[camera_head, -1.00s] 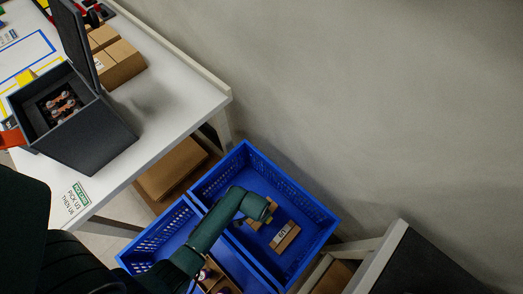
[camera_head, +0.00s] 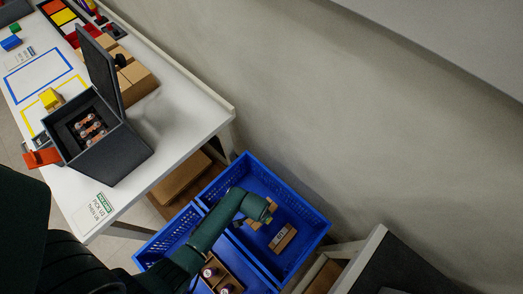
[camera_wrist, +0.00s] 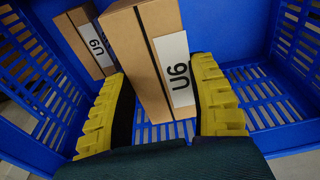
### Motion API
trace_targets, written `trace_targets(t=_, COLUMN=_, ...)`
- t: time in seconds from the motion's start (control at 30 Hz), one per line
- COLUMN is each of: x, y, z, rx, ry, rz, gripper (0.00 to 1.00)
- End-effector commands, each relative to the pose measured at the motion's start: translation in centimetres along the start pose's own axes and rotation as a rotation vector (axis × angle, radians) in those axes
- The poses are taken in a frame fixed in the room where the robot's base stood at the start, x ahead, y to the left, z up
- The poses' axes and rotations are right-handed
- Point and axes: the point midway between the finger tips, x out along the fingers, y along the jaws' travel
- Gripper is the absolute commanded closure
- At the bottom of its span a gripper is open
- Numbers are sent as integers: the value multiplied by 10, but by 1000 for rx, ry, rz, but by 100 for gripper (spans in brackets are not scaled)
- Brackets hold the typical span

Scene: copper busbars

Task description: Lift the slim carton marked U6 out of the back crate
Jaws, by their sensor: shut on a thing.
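The slim brown carton marked U6 (camera_wrist: 151,62) stands between the yellow-padded fingers of my gripper (camera_wrist: 165,85) in the wrist view, its white label facing the right finger's side. My gripper is shut on it. In the head view my gripper (camera_head: 266,214) is inside the back blue crate (camera_head: 318,222), and the held carton is partly hidden by it. I cannot tell whether the carton touches the crate floor. A second carton, its label reading like U9 (camera_wrist: 88,40), is to the left in the wrist view; it also shows in the head view (camera_head: 283,237).
A front blue crate (camera_head: 160,243) with bottle-like items (camera_head: 210,271) adjoins the back crate. A white table (camera_head: 195,130) with an open dark box (camera_head: 118,150) is at upper left. A dark-topped stand (camera_head: 395,262) is at right. The crate walls are close around my gripper.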

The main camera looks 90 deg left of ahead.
Motion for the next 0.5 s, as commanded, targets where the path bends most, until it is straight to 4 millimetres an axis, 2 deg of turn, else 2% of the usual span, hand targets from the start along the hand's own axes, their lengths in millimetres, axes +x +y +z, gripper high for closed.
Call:
trace_targets(t=0.03, x=-18, y=0, z=-3, rx=0, ry=2, rz=0, gripper=75)
trace_targets(t=0.5, x=-90, y=0, z=-12, rx=0, ry=2, rz=0, gripper=75)
